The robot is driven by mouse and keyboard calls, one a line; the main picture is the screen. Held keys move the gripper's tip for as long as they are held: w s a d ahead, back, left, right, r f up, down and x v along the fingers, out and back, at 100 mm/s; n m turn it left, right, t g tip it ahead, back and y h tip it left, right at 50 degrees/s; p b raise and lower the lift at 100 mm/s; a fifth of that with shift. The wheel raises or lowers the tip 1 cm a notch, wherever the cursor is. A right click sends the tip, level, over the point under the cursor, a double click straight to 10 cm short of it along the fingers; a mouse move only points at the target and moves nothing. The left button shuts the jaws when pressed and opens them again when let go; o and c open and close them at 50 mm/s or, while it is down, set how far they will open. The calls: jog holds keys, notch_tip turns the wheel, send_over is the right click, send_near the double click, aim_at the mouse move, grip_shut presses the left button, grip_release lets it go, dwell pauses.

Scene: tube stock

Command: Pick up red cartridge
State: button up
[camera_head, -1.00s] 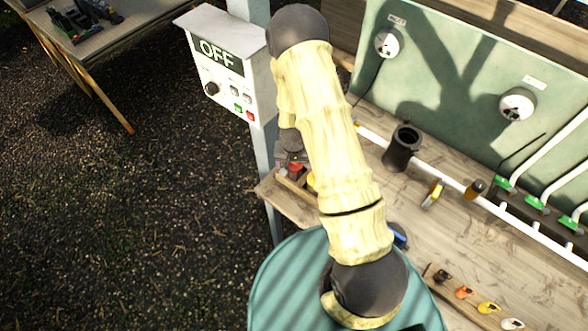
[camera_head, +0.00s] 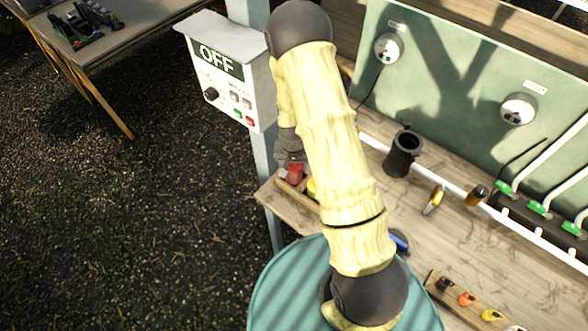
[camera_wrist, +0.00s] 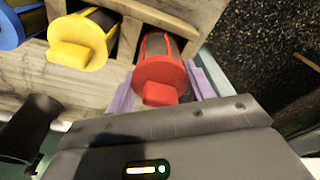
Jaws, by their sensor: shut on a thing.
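The red cartridge (camera_wrist: 160,72) lies at the end of a wooden rack, its round face and square knob toward the wrist camera. In the head view the red cartridge (camera_head: 295,175) shows small beside my arm. My gripper (camera_wrist: 166,88) is shut on it, with a pale purple finger on each side. In the head view my gripper (camera_head: 290,158) is mostly hidden behind my arm. I cannot tell whether the cartridge is clear of its slot.
A yellow cartridge (camera_wrist: 78,42) sits in the slot beside it, with a blue one (camera_wrist: 18,22) further left. A black cup (camera_head: 402,152) stands on the wooden bench (camera_head: 390,195). The OFF control box (camera_head: 222,70) is close to my arm.

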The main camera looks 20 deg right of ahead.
notch_tip(320, 180, up, 8)
jog(key=shift+f+b, duration=0.25)
jog(key=shift+b, duration=0.6)
jog(key=shift+r, duration=0.1)
jog(key=shift+r+p, duration=2)
jog(key=shift+r, duration=0.4)
